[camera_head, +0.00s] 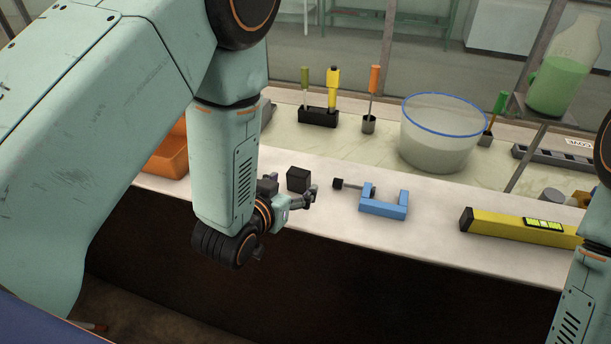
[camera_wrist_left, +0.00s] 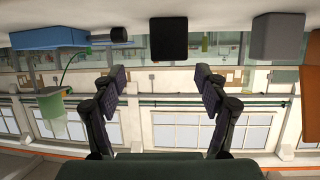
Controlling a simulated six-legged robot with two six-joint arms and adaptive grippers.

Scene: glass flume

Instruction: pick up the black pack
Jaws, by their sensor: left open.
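The black pack (camera_head: 298,179) is a small dark block on the pale bench top, near its front edge. In the left wrist view, which appears upside down, the black pack (camera_wrist_left: 168,38) hangs at the top, slightly right of centre. My left gripper (camera_head: 312,195) is just in front of the pack and toward the bench's front edge. In the left wrist view my left gripper (camera_wrist_left: 160,82) has its two fingers spread apart with nothing between them. The pack lies beyond the fingertips, apart from them. My right gripper is out of view.
A grey block (camera_wrist_left: 277,36) and an orange bin (camera_head: 168,155) stand left of the pack in the head view. A blue clamp (camera_head: 385,210) lies to its right, then a yellow level (camera_head: 500,224). A bowl (camera_head: 435,145) and tool holders stand behind.

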